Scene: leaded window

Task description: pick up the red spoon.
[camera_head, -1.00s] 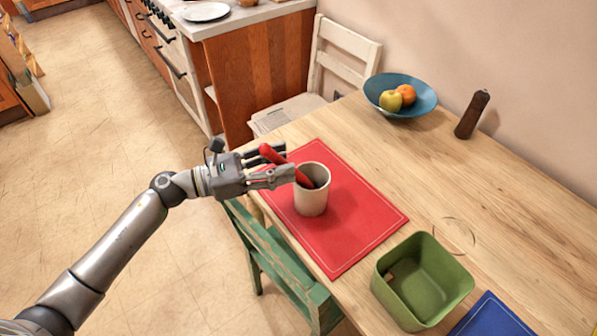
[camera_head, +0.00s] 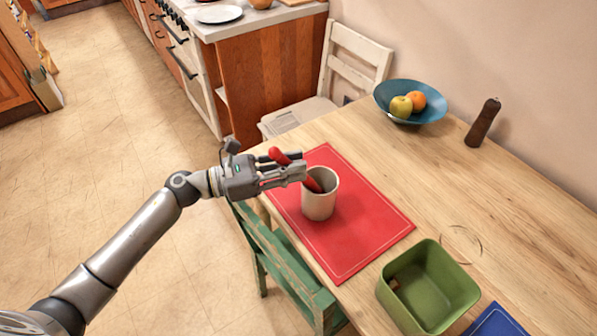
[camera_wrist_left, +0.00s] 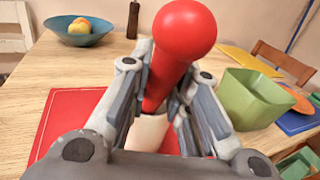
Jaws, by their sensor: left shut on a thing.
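The red spoon (camera_head: 279,156) leans in a white cup (camera_head: 320,198) on the red placemat (camera_head: 365,232). Its rounded end sticks up above the cup and its lower part is hidden inside. My left gripper (camera_head: 299,168) is shut on the spoon's shaft, just above the cup's rim at its left side. In the left wrist view the spoon (camera_wrist_left: 184,30) rises between the two fingers (camera_wrist_left: 165,100), with the cup (camera_wrist_left: 148,132) below. My right gripper is in neither view.
A green square bin (camera_head: 455,290) stands at the table's front right, beside a blue mat (camera_head: 497,322). A blue bowl (camera_head: 385,100) with fruit and a dark pepper mill (camera_head: 483,122) stand at the back. A green chair (camera_head: 275,250) is against the near edge. The table's middle right is clear.

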